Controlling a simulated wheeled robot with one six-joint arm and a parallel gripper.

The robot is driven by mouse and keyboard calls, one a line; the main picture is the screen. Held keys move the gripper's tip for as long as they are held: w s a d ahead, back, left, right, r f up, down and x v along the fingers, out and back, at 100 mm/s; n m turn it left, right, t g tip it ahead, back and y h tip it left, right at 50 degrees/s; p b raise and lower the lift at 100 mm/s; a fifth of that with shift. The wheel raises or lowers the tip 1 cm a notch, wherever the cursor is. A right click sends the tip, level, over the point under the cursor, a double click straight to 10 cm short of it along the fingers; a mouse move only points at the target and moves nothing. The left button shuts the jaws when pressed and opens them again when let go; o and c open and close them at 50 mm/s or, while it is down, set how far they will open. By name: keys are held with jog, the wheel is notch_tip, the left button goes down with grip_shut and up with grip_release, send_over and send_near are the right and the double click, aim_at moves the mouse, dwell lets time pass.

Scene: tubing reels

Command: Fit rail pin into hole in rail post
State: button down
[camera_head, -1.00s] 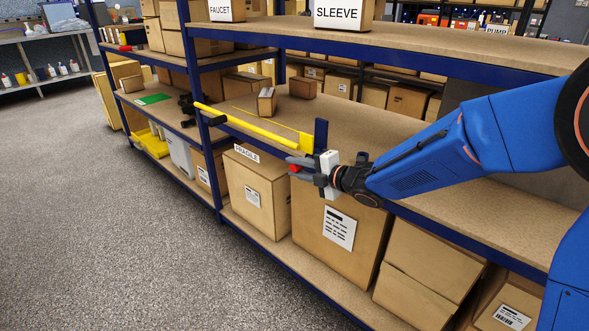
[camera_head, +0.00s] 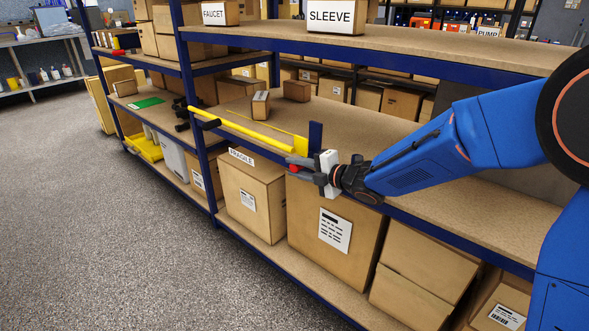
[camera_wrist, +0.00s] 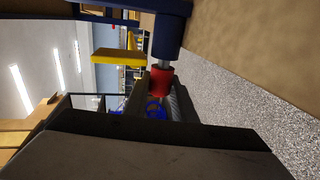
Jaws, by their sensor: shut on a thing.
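My gripper (camera_head: 296,164) is shut on the rail pin, whose red part (camera_head: 293,168) shows at the fingertips. In the wrist view the red part of the pin (camera_wrist: 159,82) sits between the fingers, and a short grey metal length shows beyond it. That metal points at the dark blue rail post (camera_wrist: 170,32). I cannot tell whether its tip is in the hole, which is hidden. In the head view the rail post (camera_head: 315,137) stands upright at the shelf edge, just behind the gripper. The yellow rail (camera_head: 240,128) runs along the shelf front toward the post.
The wooden shelf (camera_head: 400,140) holds two small boxes (camera_head: 297,91) toward the back left. Large cartons (camera_head: 335,220) stand on the lower shelf under the gripper. An upright blue rack leg (camera_head: 190,90) stands at the rail's far end. The grey floor (camera_head: 110,230) at left is clear.

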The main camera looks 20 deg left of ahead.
jog(key=shift+w+d, duration=0.3)
jog(key=shift+w, duration=0.35)
jog(key=c, duration=1.4)
grip_release()
jog(key=shift+r, duration=0.1)
jog(key=shift+a+r, duration=0.1)
